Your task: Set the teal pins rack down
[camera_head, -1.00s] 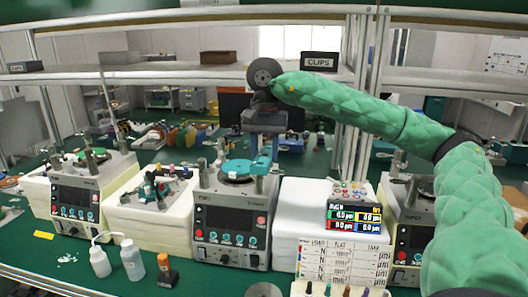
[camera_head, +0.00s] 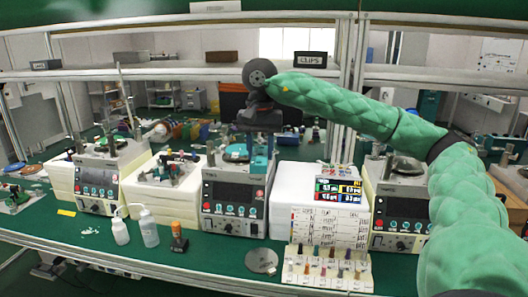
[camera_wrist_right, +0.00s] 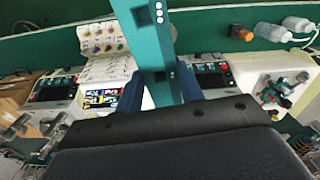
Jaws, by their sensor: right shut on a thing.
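My right gripper (camera_head: 260,138) hangs from the green-sleeved arm above the middle lapping machine (camera_head: 236,200). It is shut on the teal pins rack (camera_head: 259,164), which shows only as a small teal piece below the jaws. In the right wrist view the rack (camera_wrist_right: 150,35) is a long teal bar with a row of white dots, between my blue fingers (camera_wrist_right: 160,92). Its far end runs out of the top of the picture. I cannot tell whether it touches anything. My left gripper is not in view.
A white block (camera_head: 300,205) with cards stands right of the middle machine. A cream holder of coloured pins (camera_head: 328,270) and a grey disc (camera_head: 262,261) are at the front edge. Two white bottles (camera_head: 148,228) and an orange-capped bottle (camera_head: 178,237) stand left. Green bench is bare between.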

